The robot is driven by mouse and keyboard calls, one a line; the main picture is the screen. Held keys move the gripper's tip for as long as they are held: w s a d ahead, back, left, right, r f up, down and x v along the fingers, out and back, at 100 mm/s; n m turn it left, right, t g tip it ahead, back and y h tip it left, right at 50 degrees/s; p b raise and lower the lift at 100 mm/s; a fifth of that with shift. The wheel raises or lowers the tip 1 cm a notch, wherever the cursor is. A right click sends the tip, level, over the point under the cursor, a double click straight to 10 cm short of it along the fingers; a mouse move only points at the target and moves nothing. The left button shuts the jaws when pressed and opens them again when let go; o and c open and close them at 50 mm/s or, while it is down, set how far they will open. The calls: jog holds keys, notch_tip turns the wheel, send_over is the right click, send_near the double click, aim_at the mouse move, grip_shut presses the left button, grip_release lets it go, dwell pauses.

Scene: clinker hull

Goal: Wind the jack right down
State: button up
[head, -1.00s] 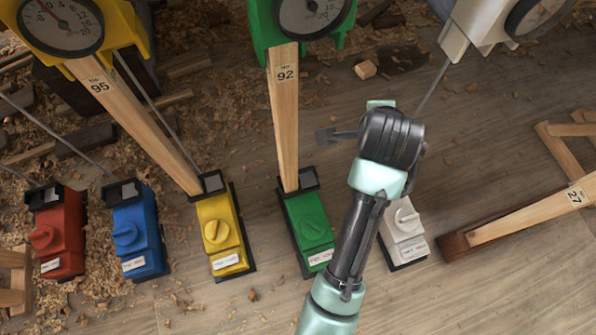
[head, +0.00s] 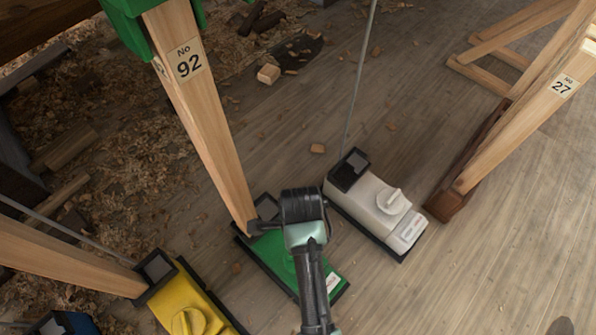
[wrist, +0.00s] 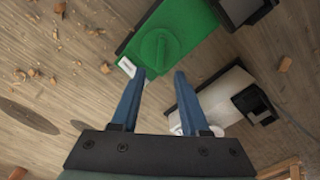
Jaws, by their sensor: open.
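The task does not say which jack. The green jack (head: 268,250) stands under the post marked 92 (head: 195,110), and my arm covers its knob in the head view. In the wrist view the green jack (wrist: 180,22) shows its round knob (wrist: 155,55) with a raised grip bar. My gripper (wrist: 158,80) is open and empty, its two blue fingers apart just short of that knob. The white jack (head: 365,200) stands to the right with a white dial knob (head: 392,200). The yellow jack (head: 190,300) is at the lower left with its knob (head: 188,322).
A post marked 27 (head: 540,110) slants down to a brown block (head: 455,195) at the right. A thin rod (head: 360,80) comes down to the white jack. Wood shavings and offcuts (head: 268,74) litter the floor. Plank floor (head: 500,260) is clear at the lower right.

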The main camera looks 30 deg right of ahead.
notch_tip(320, 180, down, 9)
jog(key=b, duration=0.6)
jog(key=shift+f, duration=0.1)
jog(key=shift+c, duration=0.2)
grip_shut()
